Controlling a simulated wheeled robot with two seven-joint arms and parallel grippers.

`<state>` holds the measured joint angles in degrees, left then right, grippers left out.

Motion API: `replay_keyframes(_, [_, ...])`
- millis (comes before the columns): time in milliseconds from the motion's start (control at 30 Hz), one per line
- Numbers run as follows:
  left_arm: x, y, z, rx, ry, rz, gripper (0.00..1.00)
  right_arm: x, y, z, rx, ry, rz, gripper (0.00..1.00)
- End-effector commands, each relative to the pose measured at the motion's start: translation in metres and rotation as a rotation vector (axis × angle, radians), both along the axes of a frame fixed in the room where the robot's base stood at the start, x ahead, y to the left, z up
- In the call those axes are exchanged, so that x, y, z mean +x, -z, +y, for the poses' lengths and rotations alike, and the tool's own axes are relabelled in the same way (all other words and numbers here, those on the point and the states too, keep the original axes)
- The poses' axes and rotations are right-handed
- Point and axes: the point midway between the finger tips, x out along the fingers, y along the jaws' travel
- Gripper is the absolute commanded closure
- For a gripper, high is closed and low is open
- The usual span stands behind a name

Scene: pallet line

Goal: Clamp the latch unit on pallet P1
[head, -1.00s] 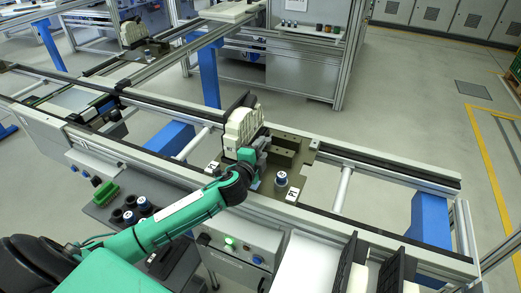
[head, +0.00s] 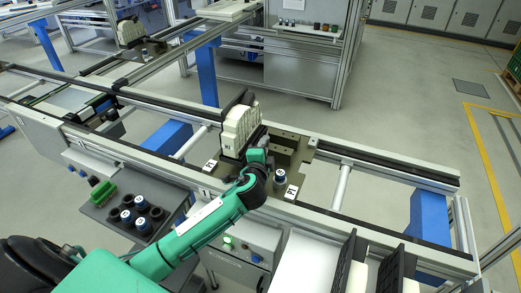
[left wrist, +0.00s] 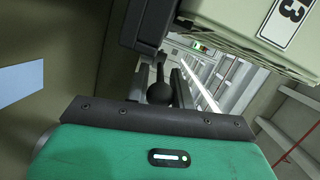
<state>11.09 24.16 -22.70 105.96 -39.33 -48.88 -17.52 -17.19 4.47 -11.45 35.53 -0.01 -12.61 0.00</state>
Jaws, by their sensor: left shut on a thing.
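The latch unit, a cream ribbed block (head: 240,127) with black parts, stands upright on pallet P1 (head: 311,150), a dark olive plate on the conveyor. P1 labels sit at the plate's front corners. My left gripper (head: 259,155) is low beside the block's right side. In the left wrist view, a black ball knob (left wrist: 160,93) on a short stem sits between the dark fingers, and my left gripper (left wrist: 162,85) is shut on it. The cream block (left wrist: 255,30) fills the upper right there. In the head view the fingers hide the knob. My right gripper is not in view.
Conveyor rails (head: 385,165) run on both sides. A grey side tray (head: 107,218) holds several cups and a green block (head: 103,193). Black upright racks (head: 388,270) stand at the lower right.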

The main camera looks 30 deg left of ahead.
Motion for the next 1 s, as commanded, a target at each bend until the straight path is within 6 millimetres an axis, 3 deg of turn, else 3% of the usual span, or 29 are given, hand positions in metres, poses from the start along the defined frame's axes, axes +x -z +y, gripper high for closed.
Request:
replay_keyframes(467, [0.0001,0.0003,-0.0014,0.001,-0.039,0.003,1.00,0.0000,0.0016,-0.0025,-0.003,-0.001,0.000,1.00])
replay_keyframes(500, [0.0001,0.0003,-0.0014,0.001,-0.039,0.003,0.68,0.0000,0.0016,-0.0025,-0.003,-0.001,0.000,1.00])
replay_keyframes(567, [0.0001,0.0003,-0.0014,0.001,-0.039,0.003,0.56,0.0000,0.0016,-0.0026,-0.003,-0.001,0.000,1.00])
replay_keyframes(1000, [-0.0087,0.0012,-0.0049,-0.001,-0.037,0.003,0.54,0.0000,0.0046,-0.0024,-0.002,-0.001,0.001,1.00])
